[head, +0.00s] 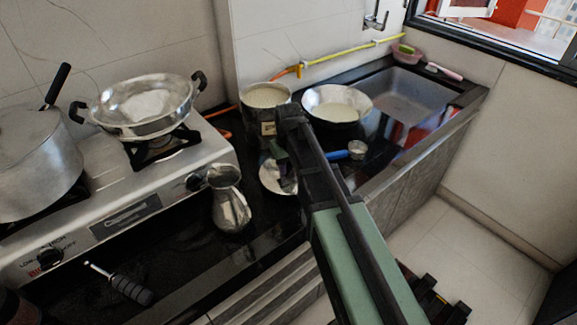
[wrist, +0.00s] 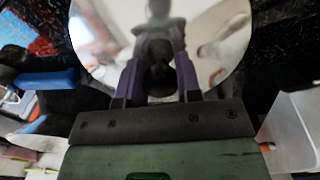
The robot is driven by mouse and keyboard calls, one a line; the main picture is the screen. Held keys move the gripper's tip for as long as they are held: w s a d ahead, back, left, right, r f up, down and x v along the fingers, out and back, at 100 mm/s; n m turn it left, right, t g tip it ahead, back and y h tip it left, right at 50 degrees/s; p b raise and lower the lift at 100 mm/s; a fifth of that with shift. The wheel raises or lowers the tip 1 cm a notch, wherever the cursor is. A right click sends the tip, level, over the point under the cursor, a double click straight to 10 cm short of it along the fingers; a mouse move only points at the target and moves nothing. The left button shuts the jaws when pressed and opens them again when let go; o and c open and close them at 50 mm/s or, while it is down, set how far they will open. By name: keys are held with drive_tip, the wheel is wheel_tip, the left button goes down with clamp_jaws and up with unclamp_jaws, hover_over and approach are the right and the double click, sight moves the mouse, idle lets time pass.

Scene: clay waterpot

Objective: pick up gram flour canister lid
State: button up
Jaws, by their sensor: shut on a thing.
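The gram flour canister lid is a round, shiny steel disc. In the head view the lid (head: 270,178) lies over the black counter in front of the canister, partly hidden by my gripper (head: 288,182). In the wrist view the lid (wrist: 215,40) fills the top middle and mirrors the gripper. My gripper (wrist: 159,78) has its two purple fingers on either side of the lid's dark knob and is shut on it. I cannot tell whether the lid touches the counter. The labelled steel canister (head: 268,128) stands open behind it, with pale flour inside.
A steel jug (head: 231,208) stands close left of the lid. A blue-handled measuring cup (head: 357,150) lies to the right. A pan with pale contents (head: 338,98) is behind. The stove (head: 125,205) is left, the sink (head: 405,90) right.

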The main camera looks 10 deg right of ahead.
wheel_tip(320, 180, up, 19)
drive_tip(key=p, duration=1.7)
drive_tip(key=shift+f, duration=0.2)
